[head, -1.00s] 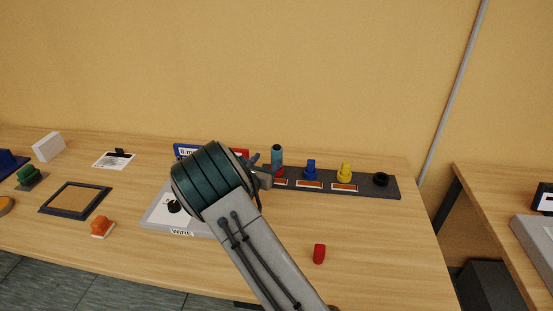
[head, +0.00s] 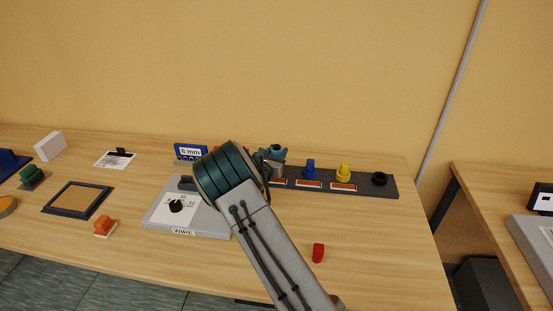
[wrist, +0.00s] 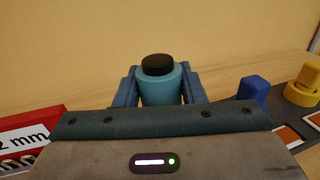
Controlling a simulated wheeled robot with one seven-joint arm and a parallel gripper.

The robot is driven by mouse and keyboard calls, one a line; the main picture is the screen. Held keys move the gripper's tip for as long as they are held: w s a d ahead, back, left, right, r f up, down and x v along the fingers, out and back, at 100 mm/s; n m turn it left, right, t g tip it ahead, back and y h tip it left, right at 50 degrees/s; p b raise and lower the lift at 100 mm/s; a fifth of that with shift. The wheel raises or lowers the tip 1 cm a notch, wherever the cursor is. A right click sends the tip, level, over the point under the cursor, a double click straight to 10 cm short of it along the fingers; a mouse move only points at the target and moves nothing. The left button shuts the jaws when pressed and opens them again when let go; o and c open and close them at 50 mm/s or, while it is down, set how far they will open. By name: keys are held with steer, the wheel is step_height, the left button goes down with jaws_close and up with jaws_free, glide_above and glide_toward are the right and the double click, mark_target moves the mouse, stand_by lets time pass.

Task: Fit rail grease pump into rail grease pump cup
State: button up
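A teal cylinder with a dark cap, which looks like the rail grease pump (wrist: 161,90), stands upright between the fingers of my gripper (head: 275,155). It stands at the left end of the dark rail. In the wrist view my gripper (wrist: 162,88) has one finger on each side of the cylinder, very close to it. I cannot tell whether they press on it. The cylinder's foot is hidden. No cup is clearly marked as the pump's; an empty black ring-shaped cup (head: 380,179) is at the rail's right end.
The rail (head: 362,188) also carries a blue piece (head: 310,168) and a yellow piece (head: 343,173). A red cylinder (head: 318,253) stands near the table's front. A WIRE box (head: 160,214) and a blue sign (head: 190,151) are left of my arm. The front right tabletop is mostly clear.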

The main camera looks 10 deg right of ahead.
mark_target(279, 147)
jaws_close()
steer(key=shift+r, duration=0.1)
steer(key=shift+r, duration=0.5)
steer(key=r, duration=0.1)
steer(key=r+b, duration=0.1)
steer(key=r, duration=0.1)
steer(key=shift+s+d+r, duration=0.2)
steer(key=shift+s+d, duration=0.1)
steer(key=shift+s, duration=0.05)
steer(key=s+d+r+b, duration=0.3)
steer(key=s+d+r, duration=0.3)
steer(key=s+d, duration=0.15)
steer(key=s+d+f+m+g+h+b, duration=0.1)
steer(key=s+d+m+g+h, duration=0.2)
steer(key=d, duration=2.4)
steer(key=m+g+h, duration=0.3)
steer(key=shift+s+f+g, duration=0.2)
steer(key=shift+f+g, duration=0.2)
steer(key=shift+b, duration=0.4)
step_height(279, 147, down, 6)
steer(key=b, duration=0.5)
steer(key=shift+r, duration=0.1)
